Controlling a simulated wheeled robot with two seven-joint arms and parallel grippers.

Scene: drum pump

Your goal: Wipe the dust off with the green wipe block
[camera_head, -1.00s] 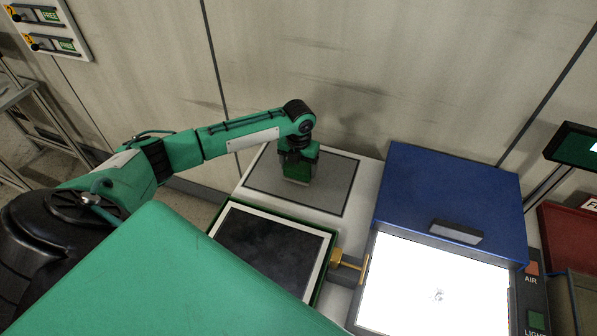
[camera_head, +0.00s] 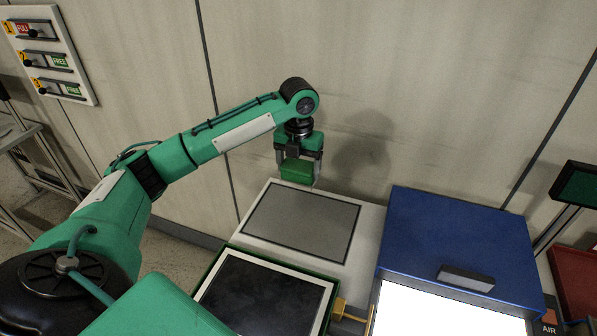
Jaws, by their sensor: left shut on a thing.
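My left gripper (camera_head: 298,168) points down and is shut on the green wipe block (camera_head: 297,172). It holds the block in the air at the back edge of the grey mat (camera_head: 300,225), which lies on a white bench top. In front of the mat is a dark panel (camera_head: 262,295) with a white border and green frame. Its dark surface looks mottled; I cannot tell how much of that is dust. My right gripper is out of the picture.
A blue box (camera_head: 455,240) with a bright white lit area stands right of the mat. A brass fitting (camera_head: 345,310) sits between panel and box. A wall board (camera_head: 50,58) with numbered slides hangs at upper left. The wall rises close behind the bench.

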